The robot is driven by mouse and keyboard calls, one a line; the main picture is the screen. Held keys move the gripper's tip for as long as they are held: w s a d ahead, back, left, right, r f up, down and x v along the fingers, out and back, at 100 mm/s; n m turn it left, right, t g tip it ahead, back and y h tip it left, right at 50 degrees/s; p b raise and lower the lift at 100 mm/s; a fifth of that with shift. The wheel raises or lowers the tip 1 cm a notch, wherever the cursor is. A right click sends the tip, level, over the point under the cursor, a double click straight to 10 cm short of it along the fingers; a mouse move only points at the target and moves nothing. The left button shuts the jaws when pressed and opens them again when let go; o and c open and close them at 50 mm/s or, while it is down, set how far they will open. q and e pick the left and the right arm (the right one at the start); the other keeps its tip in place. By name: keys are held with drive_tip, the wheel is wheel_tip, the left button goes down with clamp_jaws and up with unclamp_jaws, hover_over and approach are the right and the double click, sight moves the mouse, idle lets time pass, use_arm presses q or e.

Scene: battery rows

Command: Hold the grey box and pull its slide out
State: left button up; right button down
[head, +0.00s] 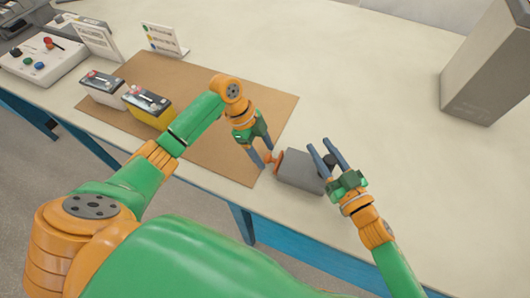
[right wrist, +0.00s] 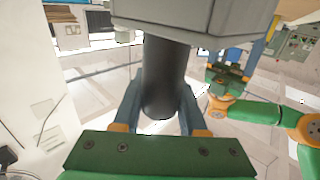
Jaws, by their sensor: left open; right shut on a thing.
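The grey box (head: 302,170) is near the table's front edge. An orange handle (head: 275,160) sticks out of its left end; I take it to be the slide's. My left gripper (head: 264,158) is open, its fingertips at this handle; I cannot tell whether they touch it. My right gripper (head: 321,151) is at the box's right end. In the right wrist view its fingers are shut on a black round grip (right wrist: 165,75) fixed to the grey box (right wrist: 195,20). My left gripper also shows there (right wrist: 228,62), beyond the box.
A brown mat (head: 215,150) lies left of the box, with a white-and-grey battery (head: 103,90) and a yellow-and-black battery (head: 148,107) on it. Sign cards (head: 163,40) and a control box (head: 42,58) stand behind. A tall grey box (head: 487,70) is at right. The table centre is clear.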

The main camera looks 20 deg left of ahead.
use_arm(q)
drive_tip(key=shift+d+f, duration=0.2)
drive_tip(key=shift+f, duration=0.35)
clamp_jaws()
idle(1.0)
